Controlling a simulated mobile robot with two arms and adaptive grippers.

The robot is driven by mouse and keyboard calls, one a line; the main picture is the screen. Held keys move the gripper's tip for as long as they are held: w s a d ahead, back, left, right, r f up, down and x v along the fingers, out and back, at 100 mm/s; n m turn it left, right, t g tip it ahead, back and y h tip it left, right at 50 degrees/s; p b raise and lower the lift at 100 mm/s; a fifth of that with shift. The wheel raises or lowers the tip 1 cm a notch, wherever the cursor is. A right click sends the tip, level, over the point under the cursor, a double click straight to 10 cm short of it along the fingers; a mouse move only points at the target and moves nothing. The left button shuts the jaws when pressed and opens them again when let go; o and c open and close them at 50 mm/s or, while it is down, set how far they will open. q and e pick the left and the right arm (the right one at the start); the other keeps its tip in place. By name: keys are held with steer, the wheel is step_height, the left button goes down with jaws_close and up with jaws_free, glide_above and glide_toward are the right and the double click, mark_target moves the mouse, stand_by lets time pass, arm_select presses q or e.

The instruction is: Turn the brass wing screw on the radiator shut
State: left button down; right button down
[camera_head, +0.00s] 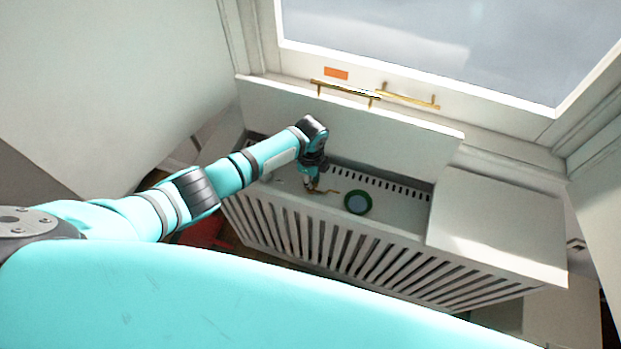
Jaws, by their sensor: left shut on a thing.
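The radiator stands under the window behind a white slatted cover (370,245), with a raised lid panel (390,138) behind its open top. A small brass piece (328,191), which looks like the wing screw, shows at the left part of the opening. My left gripper (313,188) points down there and is shut on the brass piece. The gripper hides much of it, so I cannot tell which way its wings lie. My right gripper is not in view.
A round green-rimmed object (357,202) lies just right of my left gripper. A closed white lid section (497,222) covers the right end. Brass handles (408,99) and an orange label (336,73) are on the window frame above.

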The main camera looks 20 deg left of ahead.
arm_select(q)
steer(key=c, duration=1.4)
jaws_free()
steer(key=shift+r, duration=0.15)
step_height(320, 180, up, 12)
